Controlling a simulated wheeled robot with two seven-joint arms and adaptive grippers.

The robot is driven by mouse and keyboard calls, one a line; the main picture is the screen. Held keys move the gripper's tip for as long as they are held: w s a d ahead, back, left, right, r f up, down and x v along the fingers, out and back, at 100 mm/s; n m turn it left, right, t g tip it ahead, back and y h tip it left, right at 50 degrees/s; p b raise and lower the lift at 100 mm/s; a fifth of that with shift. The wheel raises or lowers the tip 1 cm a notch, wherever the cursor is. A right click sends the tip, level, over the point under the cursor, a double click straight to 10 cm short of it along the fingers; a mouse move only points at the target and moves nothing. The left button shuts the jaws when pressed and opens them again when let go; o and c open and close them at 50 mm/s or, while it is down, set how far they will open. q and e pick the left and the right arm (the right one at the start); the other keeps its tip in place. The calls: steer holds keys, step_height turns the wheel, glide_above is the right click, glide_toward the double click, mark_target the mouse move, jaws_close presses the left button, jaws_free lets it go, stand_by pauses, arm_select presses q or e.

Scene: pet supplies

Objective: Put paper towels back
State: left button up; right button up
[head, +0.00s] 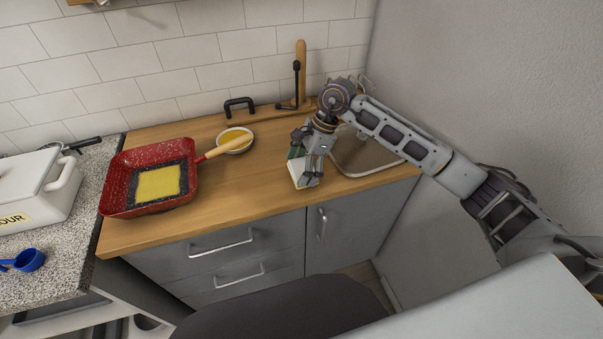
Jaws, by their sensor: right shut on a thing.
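My right gripper (314,172) points down over the wooden counter near its front edge, right of the middle. It is shut on a small white-and-green item, apparently the paper towels (300,178), partly hidden behind the fingers. The item is at the counter surface; I cannot tell whether it is touching or slightly raised. An upright wooden post (301,68) with a black arm stands at the back of the counter, behind the gripper. My left gripper is not in view.
A red square pan (120,178) with yellow food and a small bowl (235,140) stand to the left. A sink or metal tray (365,155) lies right of the gripper, partly under my arm. A white container (35,190) and blue scoop (30,260) are far left.

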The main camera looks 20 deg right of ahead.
steer(key=shift+f, duration=1.3)
steer(key=shift+f, duration=0.1)
steer(key=o, duration=0.9)
steer(key=v, duration=1.2)
steer(key=shift+b, duration=0.3)
